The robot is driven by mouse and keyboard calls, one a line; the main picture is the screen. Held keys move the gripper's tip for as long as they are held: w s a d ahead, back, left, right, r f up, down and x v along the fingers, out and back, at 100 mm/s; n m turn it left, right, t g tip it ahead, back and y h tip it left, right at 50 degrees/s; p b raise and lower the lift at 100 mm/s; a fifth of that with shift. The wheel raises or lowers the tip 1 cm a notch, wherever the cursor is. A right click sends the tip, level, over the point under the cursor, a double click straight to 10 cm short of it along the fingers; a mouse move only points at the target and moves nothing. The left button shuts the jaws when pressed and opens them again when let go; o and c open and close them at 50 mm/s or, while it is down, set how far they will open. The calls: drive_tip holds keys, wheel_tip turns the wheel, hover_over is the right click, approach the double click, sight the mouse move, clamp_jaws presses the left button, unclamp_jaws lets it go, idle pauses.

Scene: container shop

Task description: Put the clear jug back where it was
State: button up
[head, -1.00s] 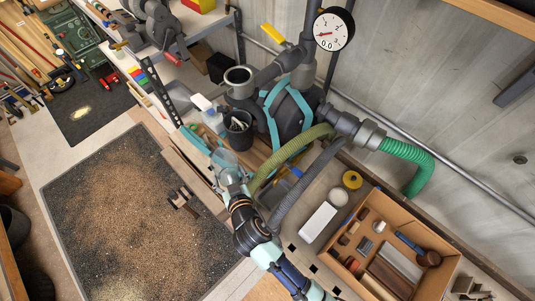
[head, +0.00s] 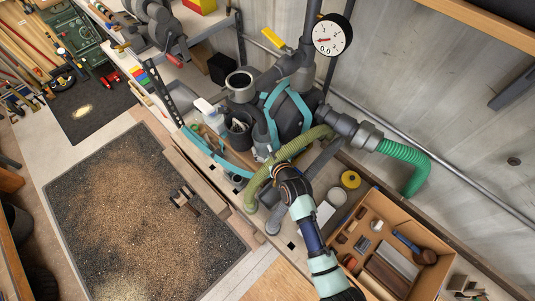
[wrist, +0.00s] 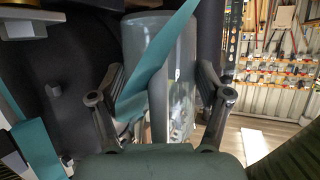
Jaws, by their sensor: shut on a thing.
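The clear jug (wrist: 180,80) is between the two fingers of my gripper (wrist: 158,95) in the wrist view. My gripper is shut on it, and the jug points away from the wrist camera. A teal strap (wrist: 155,65) crosses the jug's outline; I cannot tell whether it touches it. In the head view the jug (head: 262,152) shows only as a small pale patch by the dark pump tank.
The olive-green hose (head: 292,147) arches close to my arm. The dark tank with teal straps (head: 287,112) stands just behind. A cardboard box (head: 440,250) of tools is at right. The gritty mat (head: 110,220) lies lower left.

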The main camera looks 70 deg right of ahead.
sight(268, 154)
drive_tip(key=shift+f+b, duration=0.3)
drive_tip(key=shift+f, duration=2)
drive_tip(key=shift+d+f, duration=0.2)
drive_tip(key=shift+d, duration=0.05)
drive_tip(key=shift+f, duration=0.2)
drive_tip(key=o, duration=1.3)
drive_tip(key=shift+c, duration=0.2)
